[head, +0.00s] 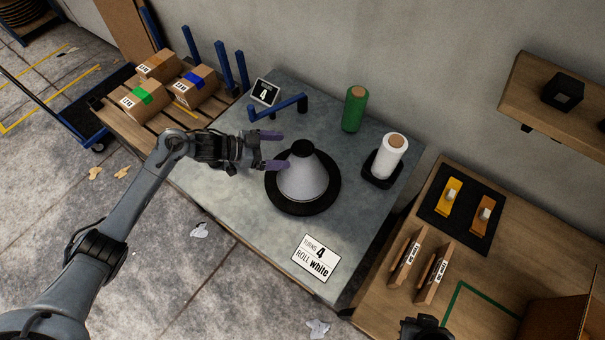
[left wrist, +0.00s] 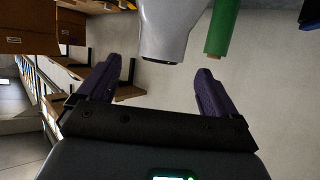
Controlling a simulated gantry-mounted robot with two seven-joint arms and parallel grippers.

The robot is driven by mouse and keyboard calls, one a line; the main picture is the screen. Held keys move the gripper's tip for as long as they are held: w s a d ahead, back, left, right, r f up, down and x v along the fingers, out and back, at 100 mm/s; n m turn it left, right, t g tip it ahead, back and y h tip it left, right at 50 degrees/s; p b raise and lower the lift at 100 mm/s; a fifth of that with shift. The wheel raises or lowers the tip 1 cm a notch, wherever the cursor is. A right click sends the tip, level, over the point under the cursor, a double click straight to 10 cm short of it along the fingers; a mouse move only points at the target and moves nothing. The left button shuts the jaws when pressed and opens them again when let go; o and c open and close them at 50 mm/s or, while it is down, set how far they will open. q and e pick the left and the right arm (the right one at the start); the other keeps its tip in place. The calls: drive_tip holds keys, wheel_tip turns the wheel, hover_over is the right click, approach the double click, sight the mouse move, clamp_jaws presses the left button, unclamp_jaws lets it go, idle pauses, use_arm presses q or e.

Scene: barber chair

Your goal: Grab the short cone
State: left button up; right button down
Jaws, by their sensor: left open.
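The short cone (head: 305,180) is pale grey with a black top. It stands upright on a round black base (head: 332,192) in the middle of the grey table. In the left wrist view the cone (left wrist: 166,28) appears upside down at the top, beyond the fingertips. My left gripper (head: 281,151) is open, its purple fingers pointing right at the cone's upper left side. In the left wrist view the gap between the fingers (left wrist: 162,72) is empty. I cannot tell whether a finger touches the cone. My right gripper's fingers do not show.
A green roll (head: 355,109) and a white roll (head: 391,155) stand behind the cone. A blue bar (head: 285,107) and a small "4" sign (head: 265,92) are at the back left. A wooden bench (head: 375,292) is at right.

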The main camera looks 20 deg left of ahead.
sight(294, 151)
use_arm(q)
drive_tip(key=x, duration=0.5)
drive_tip(key=shift+r, duration=0.1)
drive_tip(key=shift+a+f+b+x, duration=0.1)
drive_tip(key=shift+b+x, duration=0.1)
drive_tip(key=shift+x, duration=0.7)
drive_tip(key=shift+a+f+b+x, duration=0.1)
drive_tip(key=shift+f+b+x, duration=0.05)
drive_tip(key=shift+x, duration=0.75)
drive_tip(key=shift+f+b+x, duration=0.1)
drive_tip(key=shift+b+x, duration=0.1)
drive_tip(key=shift+x, duration=0.65)
drive_tip(key=shift+w, duration=0.1)
drive_tip(key=c, duration=1.7)
clamp_jaws()
drive_tip(key=shift+r, duration=0.1)
